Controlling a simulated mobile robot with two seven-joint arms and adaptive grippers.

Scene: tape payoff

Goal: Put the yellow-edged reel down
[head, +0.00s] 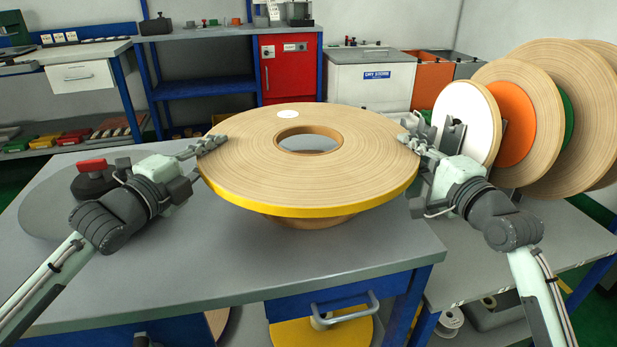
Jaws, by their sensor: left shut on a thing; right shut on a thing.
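The yellow-edged reel (245,180) is a large, flat wooden-coloured coil with a yellow outer edge and a round hole in the middle. It is roughly level above the grey workbench (190,277). My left gripper (213,143) is shut on its left rim, and my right gripper (408,137) is shut on its right rim. Part of a smaller tan round thing (312,222) shows under the reel's front edge. The reel hides most of it, and I cannot tell whether the two touch.
A grey disc (45,205) and a dark thing with a red handle (93,175) are on the bench's left side. Several upright reels (545,110) stand in a rack on the right-hand table (480,265). The bench's front left is clear.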

